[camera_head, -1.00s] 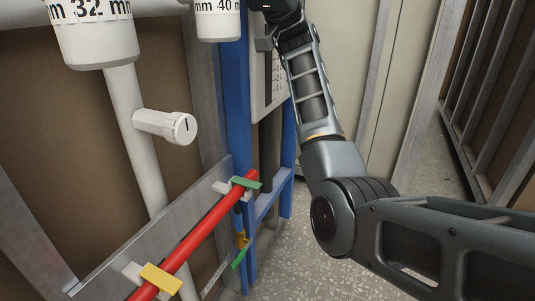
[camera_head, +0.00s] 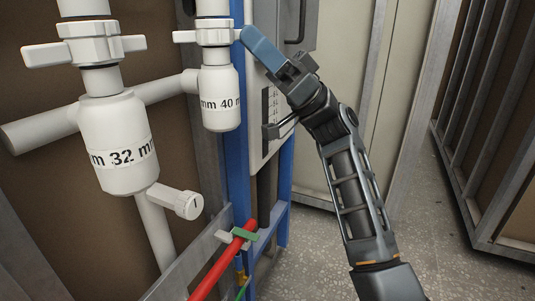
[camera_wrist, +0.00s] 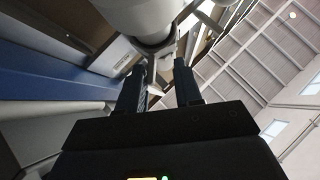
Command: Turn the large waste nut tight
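The larger pipe fitting, marked 40 mm (camera_head: 221,98), carries a white winged nut (camera_head: 214,37) above its body. One wing points left, and the other points right toward my gripper (camera_head: 250,40). In the wrist view my gripper (camera_wrist: 160,75) has its two dark fingers apart. A narrow pale piece, likely the right wing, shows in or just beyond the gap; I cannot tell whether the fingers touch it. A large white round body (camera_wrist: 135,15) fills the top of the wrist view.
A 32 mm fitting (camera_head: 122,158) with its own winged nut (camera_head: 88,49) stands at left, with a white valve knob (camera_head: 187,204) below. A blue post (camera_head: 236,160) and pale panel stand close behind my gripper. A red pipe (camera_head: 222,262) runs below. Open floor lies at right.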

